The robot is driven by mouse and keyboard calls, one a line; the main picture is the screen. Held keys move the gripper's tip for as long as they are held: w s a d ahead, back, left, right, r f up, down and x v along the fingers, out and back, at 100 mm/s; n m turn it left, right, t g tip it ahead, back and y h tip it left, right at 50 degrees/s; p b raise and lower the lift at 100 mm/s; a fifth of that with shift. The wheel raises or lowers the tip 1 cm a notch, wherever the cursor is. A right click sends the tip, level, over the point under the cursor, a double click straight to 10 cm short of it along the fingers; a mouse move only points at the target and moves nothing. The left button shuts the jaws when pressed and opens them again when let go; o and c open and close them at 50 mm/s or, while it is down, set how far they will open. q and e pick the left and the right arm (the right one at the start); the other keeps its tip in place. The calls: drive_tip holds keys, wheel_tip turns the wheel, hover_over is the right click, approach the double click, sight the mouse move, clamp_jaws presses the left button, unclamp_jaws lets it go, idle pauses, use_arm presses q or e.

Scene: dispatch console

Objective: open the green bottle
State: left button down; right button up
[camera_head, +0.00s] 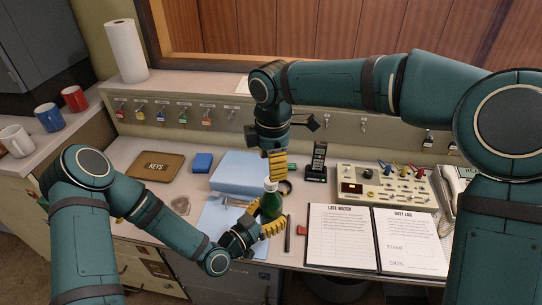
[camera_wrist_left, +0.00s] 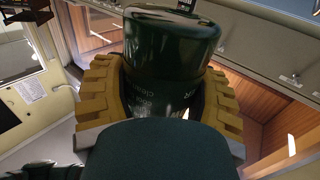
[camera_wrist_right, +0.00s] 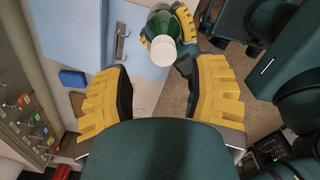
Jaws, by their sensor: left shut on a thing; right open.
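The green bottle (camera_head: 270,207) stands roughly upright near the front edge of the desk, with a white cap (camera_head: 271,183) on its top. My left gripper (camera_head: 268,228) is shut around the bottle's lower body. The dark glass of the bottle (camera_wrist_left: 170,60) fills the space between its yellow fingers in the left wrist view. My right gripper (camera_head: 277,165) is above the bottle, pointing down, with its fingers apart. In the right wrist view the white cap (camera_wrist_right: 163,49) shows beyond the open right fingers (camera_wrist_right: 160,95), with nothing between them.
An open log book (camera_head: 342,238) and a control panel (camera_head: 388,187) are to the right. A brown keys tray (camera_head: 153,167) and a small blue box (camera_head: 202,162) lie to the left.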

drive_tip(key=m, duration=0.3)
drive_tip(key=r+m, duration=0.1)
drive_tip(key=m, duration=0.3)
drive_tip(key=shift+s+a+r, duration=0.1)
drive_tip(key=m, duration=0.3)
drive_tip(key=r+m, duration=0.1)
drive_tip(key=m, duration=0.2)
drive_tip(key=shift+s+r+m, duration=0.1)
drive_tip(key=shift+s+m, duration=0.05)
drive_tip(key=shift+m, duration=0.25)
hover_over(270, 202)
drive_tip(key=w, duration=0.2)
drive_tip(key=shift+f, duration=4)
clamp_jaws()
